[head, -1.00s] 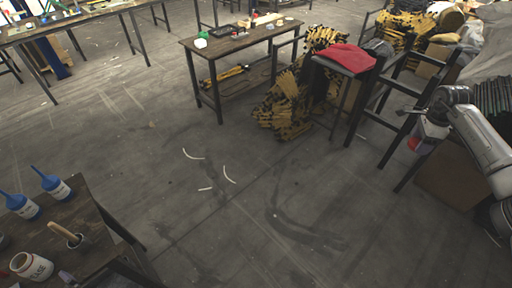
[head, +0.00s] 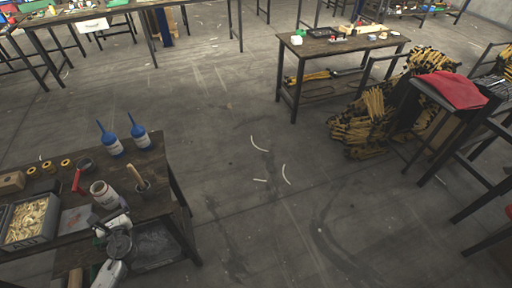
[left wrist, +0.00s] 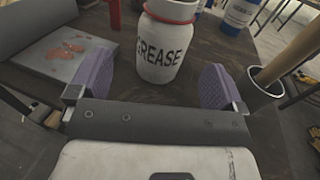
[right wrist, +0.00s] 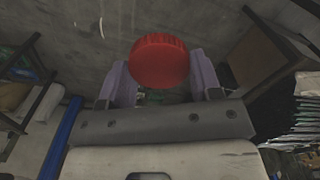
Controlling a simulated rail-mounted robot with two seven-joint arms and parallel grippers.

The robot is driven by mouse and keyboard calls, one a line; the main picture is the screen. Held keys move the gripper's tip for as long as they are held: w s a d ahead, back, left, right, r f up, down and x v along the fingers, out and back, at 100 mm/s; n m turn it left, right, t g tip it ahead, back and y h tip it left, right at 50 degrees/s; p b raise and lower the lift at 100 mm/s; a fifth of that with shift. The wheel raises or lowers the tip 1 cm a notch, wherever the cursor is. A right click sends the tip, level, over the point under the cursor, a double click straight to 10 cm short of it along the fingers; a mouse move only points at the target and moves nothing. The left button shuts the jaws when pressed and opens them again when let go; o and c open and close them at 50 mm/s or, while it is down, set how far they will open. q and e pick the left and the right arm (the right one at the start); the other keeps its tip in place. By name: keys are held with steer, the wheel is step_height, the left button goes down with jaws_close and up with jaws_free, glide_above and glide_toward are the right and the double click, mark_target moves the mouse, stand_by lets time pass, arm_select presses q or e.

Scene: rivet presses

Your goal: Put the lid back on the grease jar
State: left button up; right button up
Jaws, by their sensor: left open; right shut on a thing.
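The grease jar (head: 103,194) is white with a red neck and stands upright on the dark wooden table at left. In the head view its mouth is uncovered. In the left wrist view the jar (left wrist: 165,50) stands just beyond and between my left gripper's purple fingertips, its top cut off by the frame. My left gripper (head: 112,217) is open, low beside the jar, with nothing held. The red round lid (right wrist: 158,60) is between the fingers of my right gripper (right wrist: 160,84), which is shut on it, away from the table. A red patch at the head view's right edge may be the lid.
On the jar's table (head: 160,180), two blue-capped bottles (head: 125,138) stand behind the jar, and a cup with a wooden-handled brush (head: 140,180) stands to its right. A grey bin (head: 28,222) is at left. Open floor lies right of the table.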

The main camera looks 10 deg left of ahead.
mark_target(106, 200)
arm_select(q)
steer(key=shift+x, duration=1.15)
arm_select(e)
steer(key=shift+f, duration=0.25)
arm_select(q)
steer(key=shift+b+x, duration=0.9)
steer(key=shift+x, duration=1.6)
arm_select(e)
steer(key=shift+f, duration=0.75)
arm_select(q)
steer(key=shift+w+d, duration=0.15)
steer(key=c, duration=1.3)
steer(key=shift+r, duration=0.1)
